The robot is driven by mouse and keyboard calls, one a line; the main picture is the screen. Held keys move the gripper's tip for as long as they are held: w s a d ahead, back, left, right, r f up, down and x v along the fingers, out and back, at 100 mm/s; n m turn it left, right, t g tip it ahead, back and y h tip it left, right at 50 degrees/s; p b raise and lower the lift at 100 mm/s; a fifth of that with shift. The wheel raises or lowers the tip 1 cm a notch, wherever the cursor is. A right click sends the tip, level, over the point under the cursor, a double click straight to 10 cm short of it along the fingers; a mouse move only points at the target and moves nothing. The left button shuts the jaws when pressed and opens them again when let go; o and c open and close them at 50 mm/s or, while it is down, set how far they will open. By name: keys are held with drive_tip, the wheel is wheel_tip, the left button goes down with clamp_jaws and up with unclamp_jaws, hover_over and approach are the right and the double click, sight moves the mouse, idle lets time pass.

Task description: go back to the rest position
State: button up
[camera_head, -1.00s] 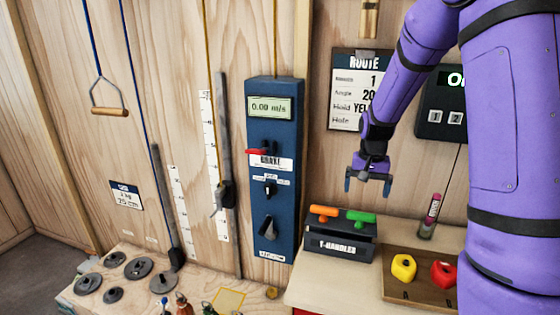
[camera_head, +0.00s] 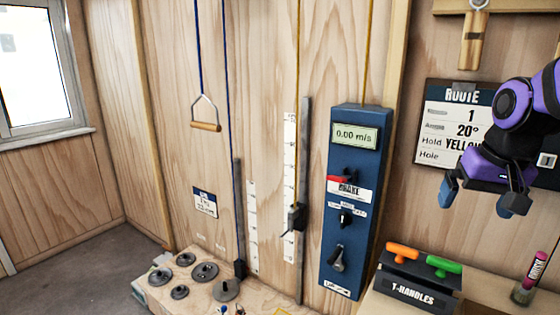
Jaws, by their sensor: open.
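My gripper (camera_head: 482,200) hangs at the right of the head view, in front of the route board (camera_head: 455,135). Its two fingers are apart and nothing shows between them. It is above the T-handles box (camera_head: 405,292) and apart from it. The purple arm enters from the right edge, and most of it is outside the picture.
An orange T-handle (camera_head: 402,250) and a green one (camera_head: 443,265) sit in the box. The blue brake panel (camera_head: 350,200) stands on the wall. Weight discs (camera_head: 205,272) lie on the wooden bench. Grey floor (camera_head: 70,270) is clear at the left.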

drive_tip(key=s+a+r+n+t, duration=0.1)
drive_tip(key=s+a+r, duration=0.1)
drive_tip(key=s, duration=0.4)
drive_tip(key=s+a+r+n+t, duration=0.1)
drive_tip(key=s+a+n, duration=0.1)
drive_tip(key=s, duration=0.5)
drive_tip(key=shift+r, duration=0.4)
drive_tip(key=shift+c, duration=0.2)
